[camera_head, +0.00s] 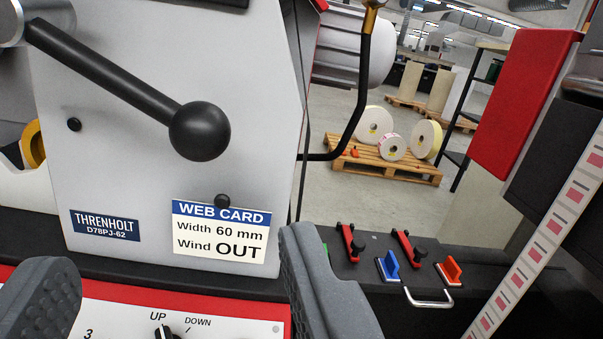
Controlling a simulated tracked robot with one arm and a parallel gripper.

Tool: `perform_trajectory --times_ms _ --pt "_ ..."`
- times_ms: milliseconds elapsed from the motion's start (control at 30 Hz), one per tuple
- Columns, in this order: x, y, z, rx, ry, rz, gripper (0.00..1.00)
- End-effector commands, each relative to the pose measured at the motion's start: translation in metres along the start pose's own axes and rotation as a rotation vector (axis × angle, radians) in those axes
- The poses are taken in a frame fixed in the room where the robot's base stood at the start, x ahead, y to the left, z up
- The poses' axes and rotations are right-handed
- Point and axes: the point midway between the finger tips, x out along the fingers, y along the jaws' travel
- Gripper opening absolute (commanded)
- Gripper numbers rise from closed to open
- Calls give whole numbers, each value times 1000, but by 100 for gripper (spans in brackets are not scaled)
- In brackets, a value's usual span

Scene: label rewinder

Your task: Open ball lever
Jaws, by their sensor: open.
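The ball lever (115,75) is a black rod ending in a round black ball (200,131). It runs from a silver hub (42,14) at the upper left down to the right, across the front of a pale grey machine panel (110,180). My gripper (172,248) is open, with one grey ridged finger at the lower left and the other at the lower centre. No object shows between the fingers. The ball appears above the fingertips in the picture, apart from both. The far end of the lever at the hub is partly cut off.
A web card (220,232) hangs on the panel below the ball. A control strip with an UP/DOWN knob (163,332) lies below. Red-handled clamps (350,242) and a metal handle (427,298) sit at right. A printed label web (545,230) crosses the right side.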

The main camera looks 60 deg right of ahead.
Motion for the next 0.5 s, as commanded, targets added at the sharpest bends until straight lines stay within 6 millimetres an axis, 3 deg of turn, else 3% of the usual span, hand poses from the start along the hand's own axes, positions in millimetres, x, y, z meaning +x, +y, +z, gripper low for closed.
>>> perform_trajectory --times_ms 500 --pt "27 1 -4 1 -2 0 56"
